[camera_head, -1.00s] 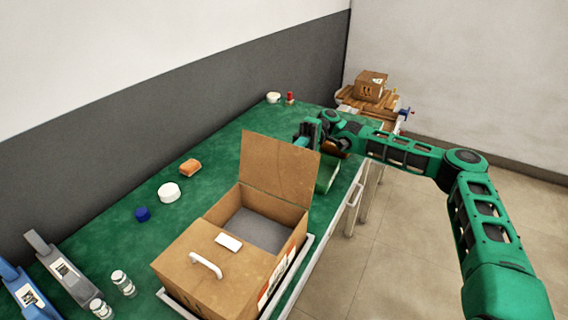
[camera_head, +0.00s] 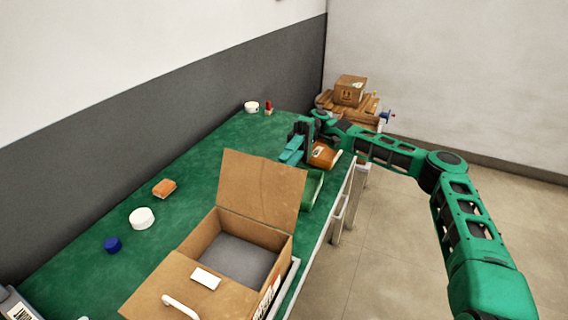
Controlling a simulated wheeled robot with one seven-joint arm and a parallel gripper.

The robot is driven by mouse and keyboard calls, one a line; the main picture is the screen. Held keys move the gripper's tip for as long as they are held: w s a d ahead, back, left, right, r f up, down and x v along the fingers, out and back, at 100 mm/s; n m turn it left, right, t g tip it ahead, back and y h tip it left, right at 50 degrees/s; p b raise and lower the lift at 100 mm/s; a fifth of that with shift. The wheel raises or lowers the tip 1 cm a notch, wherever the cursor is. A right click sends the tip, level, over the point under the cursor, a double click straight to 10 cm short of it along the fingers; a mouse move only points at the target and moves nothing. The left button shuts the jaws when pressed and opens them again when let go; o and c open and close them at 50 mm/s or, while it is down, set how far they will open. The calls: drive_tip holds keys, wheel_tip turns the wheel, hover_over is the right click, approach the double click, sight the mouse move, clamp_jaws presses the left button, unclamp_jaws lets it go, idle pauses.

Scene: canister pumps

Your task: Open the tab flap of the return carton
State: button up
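The return carton (camera_head: 205,238) is a brown cardboard box at the lower middle of the head view, cut off by the bottom edge. Its far flap (camera_head: 262,190) stands up, tilted back, and shows the grey inside. Its near flap (camera_head: 226,294) lies flat over the near part, with a white tab (camera_head: 206,279) near its edge and a white handle (camera_head: 180,306). My gripper (camera_head: 291,150) is beyond the raised flap, over the far part of the green bench, apart from the carton. Its fingers are too small to tell whether it is open or shut.
On the green bench (camera_head: 225,140) stand an orange block (camera_head: 164,188), a white round lid (camera_head: 142,218) and a blue cap (camera_head: 112,245). An orange-brown object (camera_head: 324,155) and a green cylinder (camera_head: 312,188) are near my gripper. A small carton (camera_head: 350,90) sits on a wooden pallet behind.

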drive_tip(key=shift+w+d, duration=0.1)
drive_tip(key=shift+w, duration=0.2)
